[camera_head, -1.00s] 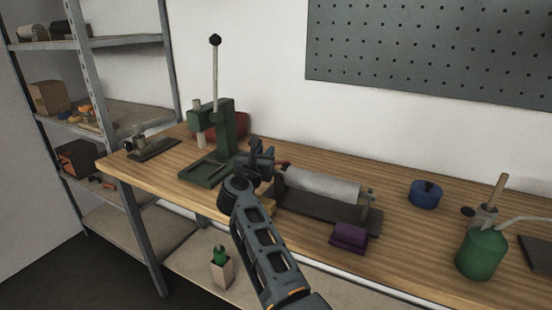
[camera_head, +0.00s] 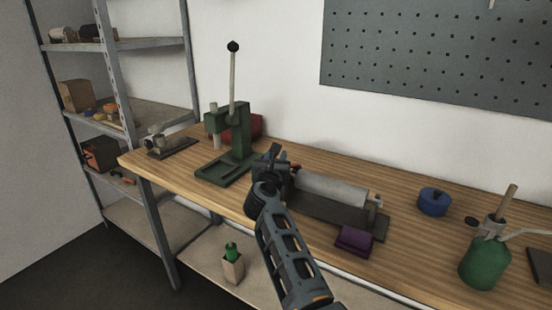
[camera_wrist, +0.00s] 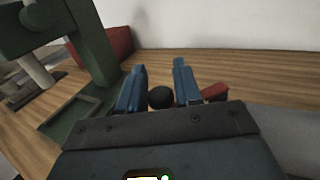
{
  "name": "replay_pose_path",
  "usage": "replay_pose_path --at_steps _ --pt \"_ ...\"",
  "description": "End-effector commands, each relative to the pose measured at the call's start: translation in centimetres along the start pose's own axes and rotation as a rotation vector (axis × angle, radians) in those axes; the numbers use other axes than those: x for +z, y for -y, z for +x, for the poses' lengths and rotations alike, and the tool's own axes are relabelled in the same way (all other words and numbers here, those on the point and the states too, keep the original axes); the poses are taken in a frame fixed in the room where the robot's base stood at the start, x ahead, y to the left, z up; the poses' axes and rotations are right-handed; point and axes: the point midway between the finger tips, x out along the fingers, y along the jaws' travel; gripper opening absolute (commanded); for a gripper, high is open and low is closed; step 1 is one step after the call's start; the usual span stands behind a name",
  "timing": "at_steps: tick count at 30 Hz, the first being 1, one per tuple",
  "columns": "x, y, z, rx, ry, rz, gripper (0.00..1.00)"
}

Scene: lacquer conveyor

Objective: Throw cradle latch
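The cradle (camera_head: 340,213) is a dark base on the bench, with a pale grey roller (camera_head: 330,187) lying along it. My gripper (camera_head: 272,157) is at the cradle's left end, covering much of that end in the head view. In the wrist view my gripper's two blue fingers (camera_wrist: 159,85) stand apart. A round black knob (camera_wrist: 161,97) shows between them, close to both; whether they touch it I cannot tell. A small red piece (camera_wrist: 214,92) lies just right of the right finger. I cannot tell whether the knob or the red piece is the latch.
A green lever press (camera_head: 238,135) stands left of my gripper, with a red box (camera_head: 250,126) behind it. A purple block (camera_head: 355,239) sits before the cradle.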

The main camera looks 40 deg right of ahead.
Motion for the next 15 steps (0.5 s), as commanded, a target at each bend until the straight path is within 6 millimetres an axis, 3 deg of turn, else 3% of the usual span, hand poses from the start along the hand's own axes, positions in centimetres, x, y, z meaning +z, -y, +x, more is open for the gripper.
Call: replay_pose_path --at_steps 4,15 --pt "0.0 0.01 0.0 -0.001 0.0 0.0 0.48" --pt "-0.14 -0.01 -0.97 0.0 -0.001 -0.001 0.49"
